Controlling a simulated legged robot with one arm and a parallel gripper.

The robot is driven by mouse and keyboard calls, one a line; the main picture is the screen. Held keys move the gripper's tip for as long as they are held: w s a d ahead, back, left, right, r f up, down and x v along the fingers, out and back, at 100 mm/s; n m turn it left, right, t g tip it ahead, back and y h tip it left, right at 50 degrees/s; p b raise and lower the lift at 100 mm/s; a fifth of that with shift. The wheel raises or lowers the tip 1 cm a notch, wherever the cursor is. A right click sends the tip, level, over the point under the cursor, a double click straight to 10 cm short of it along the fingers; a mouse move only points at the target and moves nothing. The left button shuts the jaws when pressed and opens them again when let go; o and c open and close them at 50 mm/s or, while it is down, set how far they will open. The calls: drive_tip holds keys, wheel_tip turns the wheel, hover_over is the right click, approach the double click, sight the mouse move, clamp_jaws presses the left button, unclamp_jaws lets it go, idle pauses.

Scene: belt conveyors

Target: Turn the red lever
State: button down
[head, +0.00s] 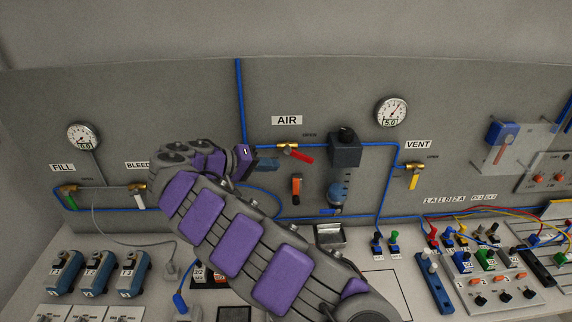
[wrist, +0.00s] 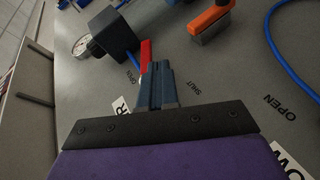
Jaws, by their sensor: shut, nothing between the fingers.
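The red lever (head: 300,156) sits on a brass valve (head: 285,147) under the AIR label in the head view, slanting down to the right. In the wrist view the red lever (wrist: 146,55) shows just past my fingertips, its lower part hidden behind them. My gripper (head: 272,164) is shut and empty, to the left of and slightly below the lever in the head view. Its blue-grey fingers also show in the wrist view (wrist: 157,72), pressed together. I cannot tell whether they touch the lever.
An orange handle (head: 296,188) is below the valve, and a dark regulator block (head: 344,150) is to its right. Blue tubing runs along the panel. A yellow VENT lever (head: 413,181) is farther right. Connectors and blue fittings (head: 98,275) crowd the lower bench.

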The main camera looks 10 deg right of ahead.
drive_tip(key=p+v, duration=0.1)
drive_tip(key=v, duration=0.7)
drive_tip(key=n+t+h+b, duration=0.2)
drive_tip(key=n+t+b, duration=0.5)
drive_tip(key=n+t, duration=1.3)
approach(299, 155)
drive_tip(key=w+d+n+g, duration=0.1)
drive_tip(key=w+d+r+n+g, duration=0.1)
drive_tip(key=w+d+r, duration=0.1)
drive_tip(key=d, duration=0.1)
drive_tip(key=shift+w+n+g, duration=0.35)
drive_tip(key=shift+n+g, duration=0.05)
